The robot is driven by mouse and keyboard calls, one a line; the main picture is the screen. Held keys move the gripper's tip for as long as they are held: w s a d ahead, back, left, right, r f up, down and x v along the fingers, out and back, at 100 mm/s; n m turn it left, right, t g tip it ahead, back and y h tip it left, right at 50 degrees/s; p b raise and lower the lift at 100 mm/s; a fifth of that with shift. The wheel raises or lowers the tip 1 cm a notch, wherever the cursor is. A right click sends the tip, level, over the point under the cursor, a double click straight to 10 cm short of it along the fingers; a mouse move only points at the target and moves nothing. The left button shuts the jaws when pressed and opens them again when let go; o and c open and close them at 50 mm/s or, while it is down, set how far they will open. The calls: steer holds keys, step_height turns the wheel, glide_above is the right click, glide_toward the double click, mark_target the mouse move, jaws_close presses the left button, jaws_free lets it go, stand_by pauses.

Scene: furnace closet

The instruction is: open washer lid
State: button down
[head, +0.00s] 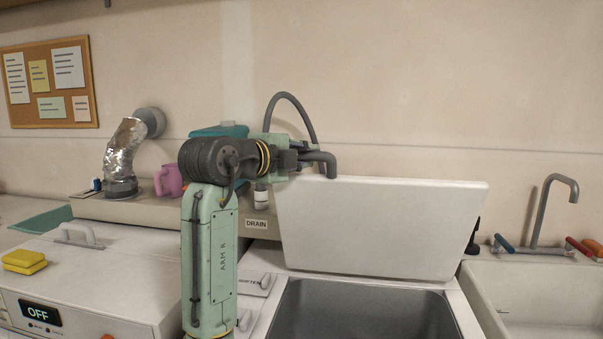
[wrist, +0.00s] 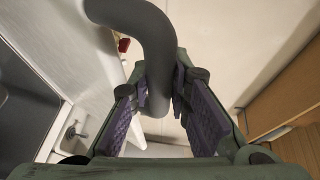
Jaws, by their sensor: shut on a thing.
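The white washer lid (head: 380,225) stands raised, leaning back behind the open grey washer tub (head: 350,312) in the head view. My gripper (head: 305,158) is at the lid's upper left corner. It is shut on a thick grey curved hose (head: 328,160), whose bent end hangs at the lid's top edge. In the wrist view the hose (wrist: 150,30) passes between the purple finger pads of my gripper (wrist: 161,95). I cannot tell whether the hose or my gripper touches the lid.
A sink (head: 540,295) with a grey faucet (head: 545,205) is at the right. A machine with an OFF display (head: 40,312), yellow sponges (head: 24,262) and a silver duct (head: 124,150) are at the left. A DRAIN label (head: 256,224) marks the ledge.

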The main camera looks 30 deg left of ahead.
steer(key=w+a+r+g, duration=0.2)
steer(key=w, duration=0.4)
steer(key=shift+w+r+n+p, duration=0.15)
steer(key=shift+w+n+p, duration=0.15)
steer(key=shift+w, duration=0.1)
steer(key=c, duration=1.5)
jaws_free()
steer(key=v, duration=1.2)
